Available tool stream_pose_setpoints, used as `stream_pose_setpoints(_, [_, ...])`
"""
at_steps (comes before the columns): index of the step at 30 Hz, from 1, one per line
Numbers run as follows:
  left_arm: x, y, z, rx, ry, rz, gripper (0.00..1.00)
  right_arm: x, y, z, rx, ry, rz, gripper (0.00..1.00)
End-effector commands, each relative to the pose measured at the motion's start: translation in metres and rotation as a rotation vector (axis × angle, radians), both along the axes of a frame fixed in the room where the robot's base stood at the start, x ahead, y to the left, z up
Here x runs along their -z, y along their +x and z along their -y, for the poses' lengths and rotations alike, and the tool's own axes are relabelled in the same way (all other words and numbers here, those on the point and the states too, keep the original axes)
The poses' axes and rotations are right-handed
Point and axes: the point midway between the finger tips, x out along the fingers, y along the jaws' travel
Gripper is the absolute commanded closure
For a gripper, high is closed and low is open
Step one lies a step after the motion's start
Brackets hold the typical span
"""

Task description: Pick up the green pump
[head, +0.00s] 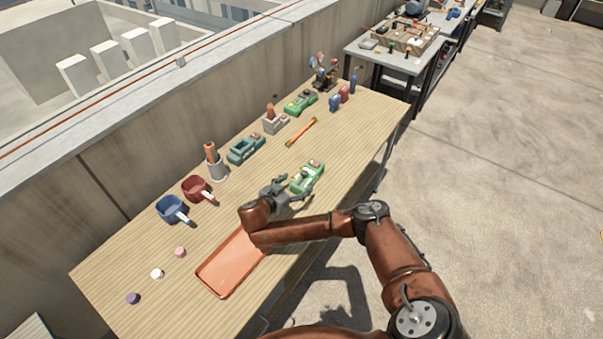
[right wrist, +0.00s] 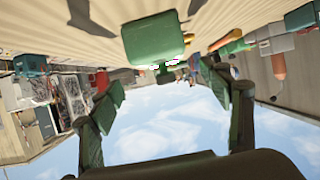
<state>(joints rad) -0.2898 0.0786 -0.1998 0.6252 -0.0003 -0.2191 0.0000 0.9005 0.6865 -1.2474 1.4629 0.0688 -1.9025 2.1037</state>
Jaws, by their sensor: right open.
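A green device with a red part on top (head: 308,176), which looks like the green pump, lies on the wooden table (head: 345,135). My right gripper (head: 297,192) is open just on the near-left side of it, low over the table. In the right wrist view, a green body (right wrist: 154,38) shows ahead of the spread fingers (right wrist: 162,88), apart from them and not gripped. A similar green device (head: 300,102) lies farther back, and a dark green one (head: 246,149) lies by the wall side. My left gripper is out of view.
An orange tray (head: 230,265) lies under my right forearm. An orange-yellow rod (head: 301,131) lies beyond the gripper.

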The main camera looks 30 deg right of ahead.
Motion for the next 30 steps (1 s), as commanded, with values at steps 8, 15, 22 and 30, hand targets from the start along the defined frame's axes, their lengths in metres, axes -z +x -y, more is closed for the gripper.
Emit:
stream_pose_setpoints(8, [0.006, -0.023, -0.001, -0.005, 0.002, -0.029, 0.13, 0.011, 0.019, 0.013, -0.017, -0.003, 0.001, 0.29])
stream_pose_setpoints(15, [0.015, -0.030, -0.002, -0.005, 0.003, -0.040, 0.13, 0.026, 0.032, 0.043, -0.015, -0.003, -0.001, 0.29])
stream_pose_setpoints(22, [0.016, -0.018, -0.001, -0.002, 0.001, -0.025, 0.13, 0.029, 0.035, 0.052, -0.014, 0.001, -0.001, 0.29])
stream_pose_setpoints(30, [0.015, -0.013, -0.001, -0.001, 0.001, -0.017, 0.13, 0.029, 0.034, 0.053, -0.013, 0.001, -0.001, 0.39])
